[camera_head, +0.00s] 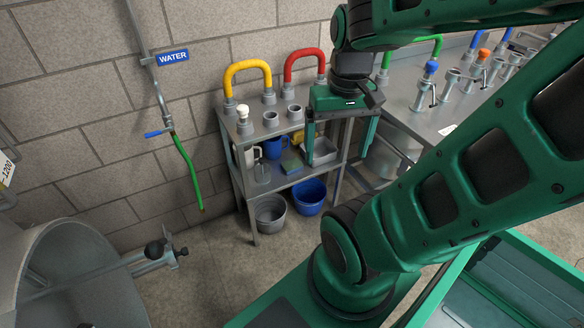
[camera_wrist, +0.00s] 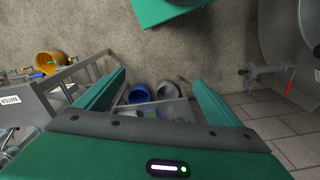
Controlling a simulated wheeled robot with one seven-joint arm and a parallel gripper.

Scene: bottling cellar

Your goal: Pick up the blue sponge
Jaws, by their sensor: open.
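I cannot make out a clearly blue sponge. A small flat greenish block (camera_head: 291,162), possibly a sponge, lies on the middle shelf of the metal rack (camera_head: 283,180), between a blue jug (camera_head: 276,148) and a grey tray (camera_head: 322,151). My gripper (camera_head: 338,157) is open and empty, hanging in front of the rack's right side, to the right of the block and apart from it. In the wrist view my gripper (camera_wrist: 160,80) points down past the rack, its fingers spread wide. The palm hides much of the shelf there.
A white jug (camera_head: 250,156) and a clear vessel (camera_head: 262,173) stand left on the shelf. A grey bucket (camera_head: 270,213) and a blue bucket (camera_head: 309,196) stand below. Yellow (camera_head: 247,70) and red (camera_head: 303,57) hoses arch over the rack top. A steel bench (camera_head: 425,112) adjoins at right.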

